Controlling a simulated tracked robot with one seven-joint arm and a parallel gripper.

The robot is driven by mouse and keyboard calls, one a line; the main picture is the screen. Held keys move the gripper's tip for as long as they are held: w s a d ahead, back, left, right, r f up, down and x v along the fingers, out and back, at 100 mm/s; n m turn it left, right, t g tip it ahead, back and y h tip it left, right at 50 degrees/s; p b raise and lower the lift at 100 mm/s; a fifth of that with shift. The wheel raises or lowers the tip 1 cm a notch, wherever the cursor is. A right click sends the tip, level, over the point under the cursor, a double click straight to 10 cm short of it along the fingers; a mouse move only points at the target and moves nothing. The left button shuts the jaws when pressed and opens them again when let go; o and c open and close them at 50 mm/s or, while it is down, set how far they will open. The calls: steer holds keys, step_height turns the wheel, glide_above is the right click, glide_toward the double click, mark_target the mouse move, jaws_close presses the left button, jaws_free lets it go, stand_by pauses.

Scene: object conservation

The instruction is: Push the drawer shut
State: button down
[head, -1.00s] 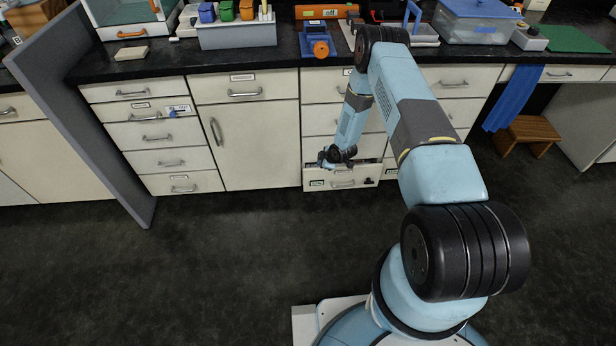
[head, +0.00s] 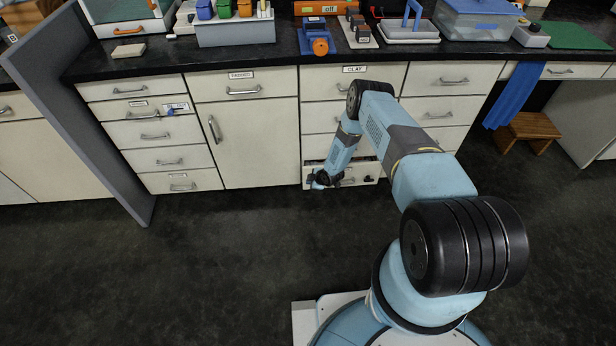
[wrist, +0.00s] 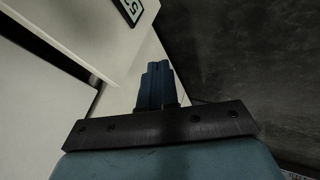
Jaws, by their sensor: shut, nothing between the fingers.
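The bottom drawer (head: 358,174) under the counter stands a little out from the cabinet, with a dark gap along its top edge. It has a bar handle and a small dark item on its front. My gripper (head: 317,184) is low at the drawer's left end and partly hides it. In the wrist view my gripper (wrist: 157,84) has its blue fingers together and empty beside a pale panel with a dark label. I cannot tell whether the fingertips touch the drawer front.
Closed cabinet drawers and a door (head: 245,145) line the wall. A grey upright panel (head: 85,110) stands at the left. A wooden step stool (head: 530,128) and hanging blue cloth (head: 515,97) are at the right. The dark floor before the drawers is clear.

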mark_target(304, 177)
steer(key=shift+w+a+f, duration=0.15)
steer(key=shift+w+f, duration=0.15)
steer(key=shift+w, duration=0.55)
steer(key=shift+w+a+f, duration=0.1)
steer(key=shift+w+f, duration=0.2)
steer(key=shift+w, duration=0.6)
steer(key=shift+w+a+f, duration=0.15)
steer(key=shift+w+f, duration=0.15)
steer(key=shift+w, duration=0.55)
